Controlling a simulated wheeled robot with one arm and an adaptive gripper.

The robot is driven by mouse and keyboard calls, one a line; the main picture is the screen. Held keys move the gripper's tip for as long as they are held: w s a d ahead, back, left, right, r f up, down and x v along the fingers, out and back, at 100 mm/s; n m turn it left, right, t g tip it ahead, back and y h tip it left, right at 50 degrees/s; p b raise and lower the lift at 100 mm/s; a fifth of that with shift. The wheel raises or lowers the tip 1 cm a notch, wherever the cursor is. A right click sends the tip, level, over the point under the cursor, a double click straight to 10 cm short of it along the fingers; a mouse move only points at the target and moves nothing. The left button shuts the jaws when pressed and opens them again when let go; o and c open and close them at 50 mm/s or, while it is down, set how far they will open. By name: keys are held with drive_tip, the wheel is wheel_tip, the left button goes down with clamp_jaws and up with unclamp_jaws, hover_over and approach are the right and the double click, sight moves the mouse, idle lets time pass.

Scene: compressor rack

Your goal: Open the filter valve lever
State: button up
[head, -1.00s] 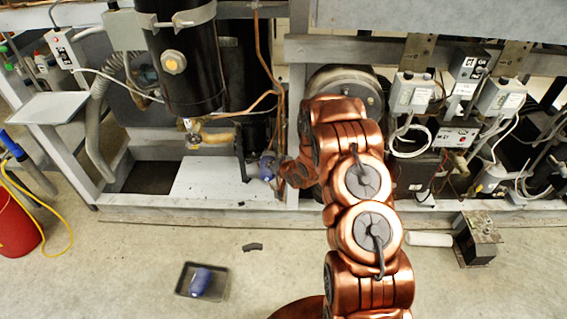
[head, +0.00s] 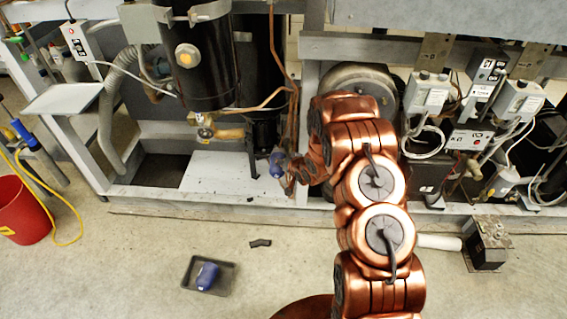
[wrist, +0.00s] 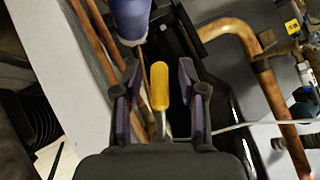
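In the wrist view a lever with a yellow grip (wrist: 160,87) and a metal stem stands between the two fingers of my gripper (wrist: 160,98). The fingers are open, with a gap on each side of the grip. The lower stem runs out of sight behind the gripper body. A blue cylinder (wrist: 129,17) is just beyond the left fingertip. It also shows in the head view (head: 277,163), low in the rack beside the end of my arm. There the lever cannot be made out, and my fingers are mostly hidden.
Copper pipes (wrist: 92,40) run along the left in the wrist view, and a bent copper pipe (wrist: 268,85) is on the right. A black cylinder (head: 195,70) hangs left of my arm. A black tray (head: 190,281) with a blue object lies on the open floor.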

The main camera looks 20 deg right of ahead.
drive_tip(key=shift+s, duration=0.1)
drive_tip(key=v, duration=1.1)
drive_tip(key=shift+s+r, duration=0.3)
drive_tip(key=shift+c, duration=0.2)
